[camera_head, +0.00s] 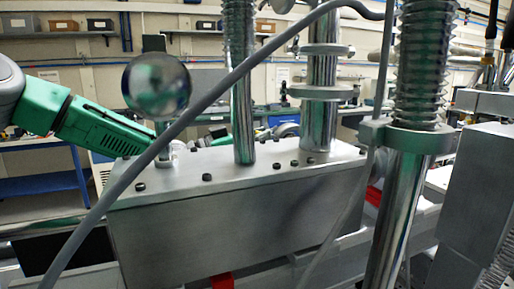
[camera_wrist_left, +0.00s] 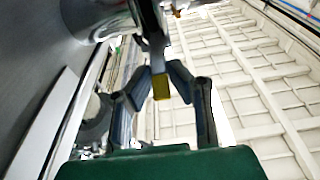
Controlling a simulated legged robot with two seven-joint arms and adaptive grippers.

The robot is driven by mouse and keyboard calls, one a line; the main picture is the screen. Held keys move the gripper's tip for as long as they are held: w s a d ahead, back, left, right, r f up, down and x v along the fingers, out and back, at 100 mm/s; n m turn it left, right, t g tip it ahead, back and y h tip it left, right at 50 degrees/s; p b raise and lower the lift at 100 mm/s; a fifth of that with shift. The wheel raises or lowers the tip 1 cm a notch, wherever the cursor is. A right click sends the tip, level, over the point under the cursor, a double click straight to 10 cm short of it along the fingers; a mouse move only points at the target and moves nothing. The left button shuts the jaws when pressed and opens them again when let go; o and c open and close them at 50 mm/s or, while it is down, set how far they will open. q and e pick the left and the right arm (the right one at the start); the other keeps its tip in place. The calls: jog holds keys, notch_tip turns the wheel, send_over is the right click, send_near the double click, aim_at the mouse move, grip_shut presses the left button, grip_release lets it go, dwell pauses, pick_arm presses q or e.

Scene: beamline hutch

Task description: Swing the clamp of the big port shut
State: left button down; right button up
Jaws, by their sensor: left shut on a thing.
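My left arm's green gripper housing (camera_head: 95,128) comes in from the left behind the grey metal block, and its fingers are hidden in the head view. In the left wrist view my left gripper (camera_wrist_left: 160,76) has its dark fingers drawn together on a grey bar (camera_wrist_left: 153,35) with a yellow end (camera_wrist_left: 161,88). This bar appears to be the clamp's arm. A large round metal part (camera_wrist_left: 95,16), possibly the big port, is at the top left, close to the bar. I cannot tell how far the clamp stands open. My right gripper is not in view.
The long metal block (camera_head: 240,215) fills the middle, with a shiny ball (camera_head: 156,85) and upright posts above it. A grey cable (camera_head: 205,103) crosses in front. A ringed column (camera_head: 405,190) stands at right. Shelves with boxes (camera_head: 205,25) are at the back wall.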

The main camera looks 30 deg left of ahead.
pick_arm(q)
jog(key=shift+s+a+f+t+h+b, duration=0.15)
jog(key=shift+f+t+h+b, duration=0.5)
jog(key=shift+f+b, duration=1.1)
jog(key=shift+s+a+f+t+h+b, duration=0.15)
jog(key=shift+f+t+h+b, duration=0.45)
jog(key=shift+b, duration=2.15)
jog(key=shift+f+t+y, duration=0.15)
jog(key=shift+t+y, duration=0.1)
jog(key=c, duration=1.5)
grip_release()
jog(key=shift+c, duration=0.2)
jog(key=shift+w+a, duration=0.1)
jog(key=shift+a, duration=0.05)
